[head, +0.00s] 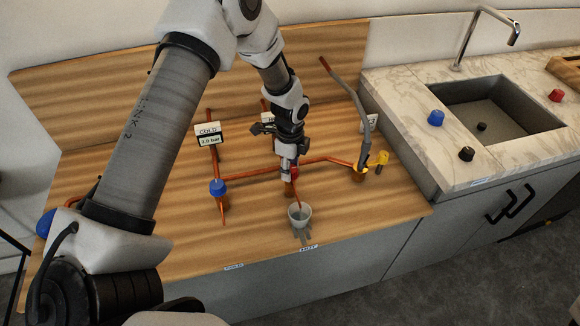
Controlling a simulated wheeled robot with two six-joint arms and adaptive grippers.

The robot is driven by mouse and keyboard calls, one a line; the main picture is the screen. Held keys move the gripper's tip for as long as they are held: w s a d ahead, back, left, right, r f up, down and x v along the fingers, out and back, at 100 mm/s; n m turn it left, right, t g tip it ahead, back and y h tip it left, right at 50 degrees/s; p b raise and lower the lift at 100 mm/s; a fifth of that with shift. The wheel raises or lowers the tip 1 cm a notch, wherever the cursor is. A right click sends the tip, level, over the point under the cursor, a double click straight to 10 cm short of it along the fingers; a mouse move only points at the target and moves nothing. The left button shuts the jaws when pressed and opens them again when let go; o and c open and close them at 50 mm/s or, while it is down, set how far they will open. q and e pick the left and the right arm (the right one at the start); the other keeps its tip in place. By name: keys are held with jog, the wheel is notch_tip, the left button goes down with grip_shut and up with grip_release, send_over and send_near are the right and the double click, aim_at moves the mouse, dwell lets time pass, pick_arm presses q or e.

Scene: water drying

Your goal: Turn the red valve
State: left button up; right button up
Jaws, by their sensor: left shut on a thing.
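The red valve (295,171) sits on the copper pipework on the wooden counter, mostly hidden behind my left gripper. My left gripper (289,176) points down from above and is shut on the red valve. A blue valve (218,187) is on the pipe to the left, under a gauge labelled COLD (208,134). A yellow valve (381,158) is on the right. My right gripper is not in view.
Copper pipe (258,173) runs between the valves, and a grey bent pipe (366,115) rises at the right. A marble counter with a sink (500,112) holds blue (436,118), black (466,154) and red (556,95) knobs.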

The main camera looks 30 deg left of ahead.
pick_arm(q)
jog(key=o, duration=1.1)
jog(key=shift+o, duration=0.2)
jog(key=shift+r, duration=0.1)
notch_tip(320, 180, up, 12)
